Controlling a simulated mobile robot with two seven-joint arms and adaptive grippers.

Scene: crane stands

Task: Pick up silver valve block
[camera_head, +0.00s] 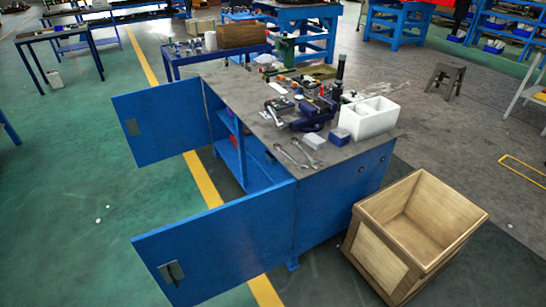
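A small pale silver-grey block (314,141) lies on the grey top of the blue cabinet (362,150), near its front edge; it may be the silver valve block, but it is too small to be sure. A darker blue-grey block (339,136) sits just right of it, close to a white two-compartment box (370,117). Two wrenches (292,155) lie to the left of the pale block. Neither of my grippers is in view.
Both blue cabinet doors (215,248) stand open to the left. An open wooden crate (374,258) stands on the floor at the front right. Several tools and parts crowd the middle of the cabinet top. Green floor at the left is mostly clear. A stool (445,78) stands behind right.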

